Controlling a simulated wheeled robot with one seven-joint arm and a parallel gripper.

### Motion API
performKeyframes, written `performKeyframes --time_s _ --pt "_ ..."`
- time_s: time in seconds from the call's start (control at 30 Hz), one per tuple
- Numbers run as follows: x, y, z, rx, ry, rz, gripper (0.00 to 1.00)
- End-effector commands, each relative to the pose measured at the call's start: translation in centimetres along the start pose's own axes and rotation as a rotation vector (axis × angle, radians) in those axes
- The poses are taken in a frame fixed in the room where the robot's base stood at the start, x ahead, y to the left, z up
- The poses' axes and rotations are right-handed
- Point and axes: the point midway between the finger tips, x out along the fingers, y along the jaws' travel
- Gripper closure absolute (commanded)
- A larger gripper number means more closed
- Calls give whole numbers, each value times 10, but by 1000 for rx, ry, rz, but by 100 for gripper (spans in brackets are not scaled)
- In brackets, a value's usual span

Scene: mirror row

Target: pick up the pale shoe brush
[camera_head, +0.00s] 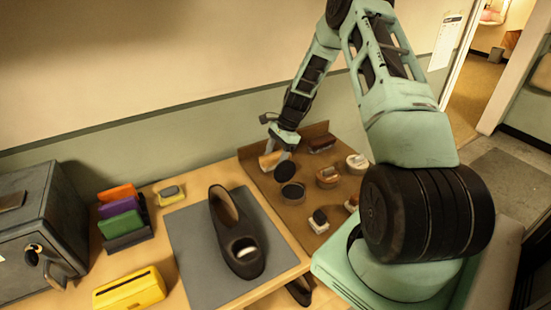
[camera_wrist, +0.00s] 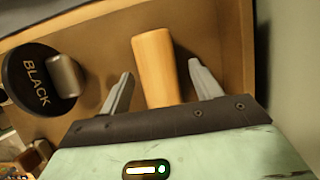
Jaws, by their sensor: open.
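The pale shoe brush, a light wooden block (camera_wrist: 154,60), lies between my gripper's two grey fingers (camera_wrist: 160,70) in the wrist view. My gripper (camera_head: 279,153) is open and points down at the back left corner of the brown tray (camera_head: 262,187) in the head view. The pale brush (camera_head: 267,161) shows there beside the fingers, partly hidden by them. Its near end is hidden by my gripper's body in the wrist view. Its bristles cannot be made out.
A black tin marked BLACK (camera_wrist: 25,85) lies left of the brush. The tray also holds a darker brown brush (camera_head: 322,143) and several round items. A dark shoe (camera_head: 237,235) lies on a grey mat (camera_head: 187,235). A wall stands close behind the tray.

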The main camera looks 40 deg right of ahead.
Motion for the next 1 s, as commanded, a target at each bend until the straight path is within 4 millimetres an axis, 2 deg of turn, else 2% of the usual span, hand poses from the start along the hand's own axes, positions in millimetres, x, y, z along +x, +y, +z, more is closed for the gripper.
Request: performKeyframes --time_s 0.93,1.0 --pt "4 0 -2 1 0 0 36" --pt "4 0 -2 1 0 0 56"
